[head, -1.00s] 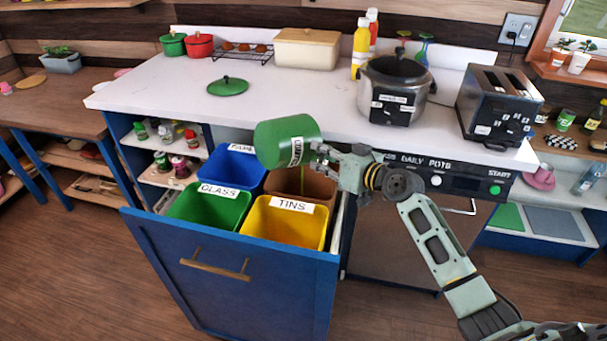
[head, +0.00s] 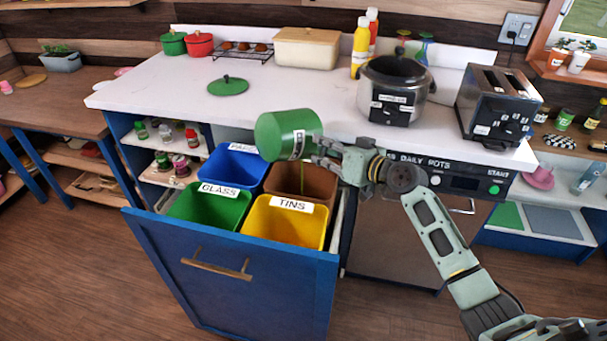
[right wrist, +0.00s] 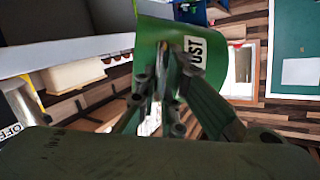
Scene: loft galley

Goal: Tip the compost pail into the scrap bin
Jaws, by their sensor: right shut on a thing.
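The green compost pail (head: 278,132) is tipped onto its side above the open bin drawer. My right gripper (head: 322,152) is shut on it, at its right side. In the right wrist view the pail (right wrist: 150,45) fills the upper middle, its white label partly readable, with the gripper's fingers (right wrist: 165,88) against it. The brown bin (head: 318,182) is below and slightly right of the pail; its label is hidden, so I cannot confirm it is the scrap bin. A thin green line shows over the brown bin; I cannot tell what it is. My left gripper is not in view.
The blue drawer (head: 235,275) stands pulled out, also holding a blue bin (head: 228,172), a green GLASS bin (head: 208,208) and a yellow TINS bin (head: 285,228). A green lid (head: 228,86) lies on the white counter. A pot (head: 396,90) and toaster (head: 497,105) stand at right.

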